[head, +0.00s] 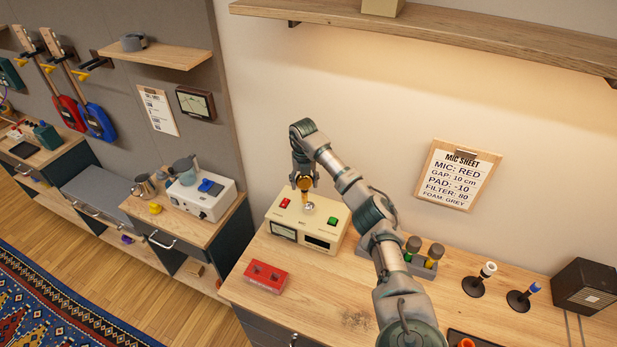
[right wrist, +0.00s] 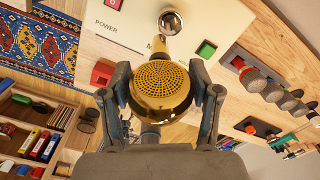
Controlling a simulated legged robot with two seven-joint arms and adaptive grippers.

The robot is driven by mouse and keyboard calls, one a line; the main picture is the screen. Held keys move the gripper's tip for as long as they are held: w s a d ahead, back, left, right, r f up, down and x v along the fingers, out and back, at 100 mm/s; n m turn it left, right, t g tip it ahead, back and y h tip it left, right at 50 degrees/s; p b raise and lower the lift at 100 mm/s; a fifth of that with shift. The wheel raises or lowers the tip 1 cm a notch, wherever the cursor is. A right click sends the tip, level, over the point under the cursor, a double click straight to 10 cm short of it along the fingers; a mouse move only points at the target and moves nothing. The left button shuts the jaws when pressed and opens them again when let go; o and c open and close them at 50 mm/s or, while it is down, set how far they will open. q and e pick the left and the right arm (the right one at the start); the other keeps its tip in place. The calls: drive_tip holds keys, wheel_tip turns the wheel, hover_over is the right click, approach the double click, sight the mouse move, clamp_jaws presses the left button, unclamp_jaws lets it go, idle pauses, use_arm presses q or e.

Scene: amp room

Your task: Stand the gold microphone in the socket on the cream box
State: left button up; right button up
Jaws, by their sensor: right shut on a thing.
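The cream box (head: 308,222) stands on the wooden worktop against the wall. A round silver socket (head: 309,207) is on its top; it also shows in the right wrist view (right wrist: 172,20). My right gripper (head: 304,186) is above the box top. It is shut on the gold microphone, gripping the round mesh head (right wrist: 160,88). The microphone's narrow handle (right wrist: 158,47) points down toward the box and lies beside the socket in the right wrist view. I cannot tell whether its hidden tip touches the box. My left gripper is not in view.
The box top carries a red switch (head: 285,202) and a green button (head: 332,221). A red box (head: 265,277) lies in front. A grey rack (head: 420,264) with several microphones is to the right, then two small black stands (head: 472,287) and a black speaker (head: 587,287).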

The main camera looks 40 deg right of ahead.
drive_tip(key=shift+a+f, duration=0.15)
drive_tip(key=shift+f, duration=0.2)
drive_tip(key=d+f+b, duration=0.1)
drive_tip(key=d+f, duration=0.3)
drive_tip(key=shift+d+f, duration=0.15)
drive_tip(key=shift+f, duration=0.25)
clamp_jaws()
drive_tip(key=shift+s+f+b, duration=0.2)
drive_tip(key=shift+f+b, duration=0.1)
drive_tip(key=shift+w+a+f, duration=0.25)
drive_tip(key=shift+a, duration=0.25)
drive_tip(key=shift+w+a+f, duration=0.2)
drive_tip(key=shift+a+f, duration=0.05)
drive_tip(key=shift+a, duration=0.25)
drive_tip(key=shift+s+a, duration=0.15)
drive_tip(key=shift+s, duration=0.1)
drive_tip(key=shift+d, duration=0.35)
drive_tip(key=o, duration=1)
unclamp_jaws()
drive_tip(key=shift+s+d+f, duration=0.1)
drive_tip(key=o, duration=0.4)
drive_tip(key=shift+o, duration=0.3)
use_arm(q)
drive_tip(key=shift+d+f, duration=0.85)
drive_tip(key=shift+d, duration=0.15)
use_arm(e)
drive_tip(key=shift+w, duration=0.25)
